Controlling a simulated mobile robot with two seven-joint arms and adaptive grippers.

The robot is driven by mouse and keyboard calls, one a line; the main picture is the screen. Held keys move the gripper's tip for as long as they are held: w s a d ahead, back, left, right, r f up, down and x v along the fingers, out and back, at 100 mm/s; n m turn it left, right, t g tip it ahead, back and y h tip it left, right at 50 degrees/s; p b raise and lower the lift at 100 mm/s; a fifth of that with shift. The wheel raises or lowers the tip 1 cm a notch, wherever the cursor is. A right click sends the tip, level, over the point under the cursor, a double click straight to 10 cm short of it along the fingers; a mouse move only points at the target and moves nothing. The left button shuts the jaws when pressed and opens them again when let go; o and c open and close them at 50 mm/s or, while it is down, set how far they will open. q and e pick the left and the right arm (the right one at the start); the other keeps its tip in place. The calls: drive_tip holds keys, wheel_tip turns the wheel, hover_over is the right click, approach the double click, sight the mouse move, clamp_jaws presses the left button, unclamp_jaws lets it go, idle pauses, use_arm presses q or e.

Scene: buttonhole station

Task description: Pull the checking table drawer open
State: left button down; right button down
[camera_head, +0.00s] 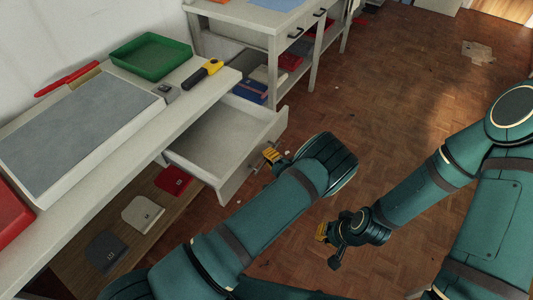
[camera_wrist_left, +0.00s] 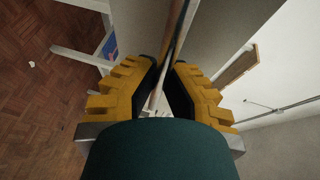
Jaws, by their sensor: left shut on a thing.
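The checking table drawer (camera_head: 222,134) is pulled out of the pale table (camera_head: 205,98), and its inside looks empty. My left gripper (camera_head: 270,156) is at the drawer's front panel (camera_head: 262,163). Its yellow fingers are shut on the drawer handle, a thin bar (camera_wrist_left: 158,92) that runs between them in the left wrist view; the handle is mostly hidden by the fingers in the head view. My right gripper (camera_head: 328,246) is apart from the drawer, over the floor, with its fingers spread and nothing between them.
On the tabletop are a green tray (camera_head: 152,56), a yellow-and-black tool (camera_head: 202,74) and a grey mat (camera_head: 80,130). Flat items, one red (camera_head: 174,181), lie on the lower shelf. A second table (camera_head: 250,14) stands behind. The wooden floor (camera_head: 400,85) is largely clear.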

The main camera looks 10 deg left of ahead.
use_arm(q)
drive_tip(key=shift+s+d, duration=0.25)
drive_tip(key=shift+d, duration=0.7)
drive_tip(key=c, duration=1)
unclamp_jaws()
drive_tip(key=shift+r, duration=0.1)
wheel_tip(320, 180, up, 10)
